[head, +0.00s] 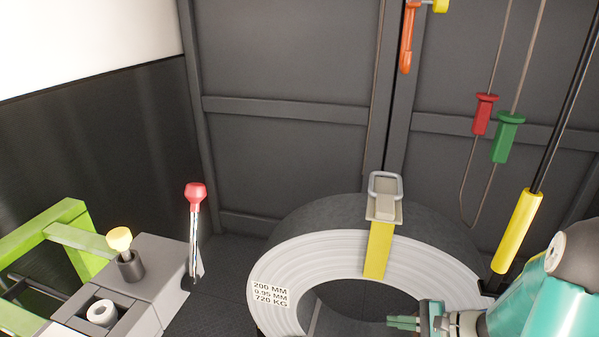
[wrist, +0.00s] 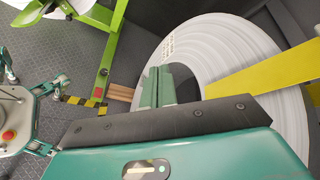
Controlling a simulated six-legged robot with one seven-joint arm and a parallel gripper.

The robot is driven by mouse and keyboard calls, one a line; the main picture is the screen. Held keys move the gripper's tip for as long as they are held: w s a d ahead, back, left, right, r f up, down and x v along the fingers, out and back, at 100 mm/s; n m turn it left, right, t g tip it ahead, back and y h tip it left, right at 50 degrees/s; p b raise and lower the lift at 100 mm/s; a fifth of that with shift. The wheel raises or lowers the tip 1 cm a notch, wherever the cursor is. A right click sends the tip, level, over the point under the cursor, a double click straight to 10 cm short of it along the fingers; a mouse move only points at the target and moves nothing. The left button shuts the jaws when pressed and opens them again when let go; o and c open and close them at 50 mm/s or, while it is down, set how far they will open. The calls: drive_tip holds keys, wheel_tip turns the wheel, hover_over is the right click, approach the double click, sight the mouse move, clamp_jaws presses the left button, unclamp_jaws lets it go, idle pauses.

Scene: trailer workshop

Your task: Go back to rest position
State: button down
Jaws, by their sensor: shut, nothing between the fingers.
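My gripper (head: 404,322) is at the lower right in the head view, in front of the hole of a large grey coil. Its green fingers are shut together with nothing between them. In the wrist view my gripper (wrist: 158,76) points toward the coil's hole. The coil (head: 365,246) stands on the floor and carries a label reading 200 MM, 0.95 MM, 720 KG. A yellow strap (head: 378,250) with a metal buckle lies over its top. The strap also shows in the wrist view (wrist: 262,75). The coil's lower part is hidden in the head view.
A grey box (head: 150,270) with a yellow knob and a red-knobbed lever (head: 195,210) stand left of the coil. A green frame (head: 75,235) is at far left. Red (head: 484,114) and green (head: 507,137) handles hang on cables, with a yellow-gripped pole (head: 517,232) at right.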

drive_tip(key=s+a+r+n+h, duration=0.4)
drive_tip(key=s+r+n, duration=0.3)
drive_tip(key=r, duration=0.4)
drive_tip(key=s+a+r+n+h, duration=0.4)
drive_tip(key=s+r+n+h, duration=0.3)
drive_tip(key=r, duration=0.3)
drive_tip(key=shift+s+a+r+g+h, duration=0.3)
drive_tip(key=shift+s+r+g, duration=0.1)
drive_tip(key=shift+s, duration=0.4)
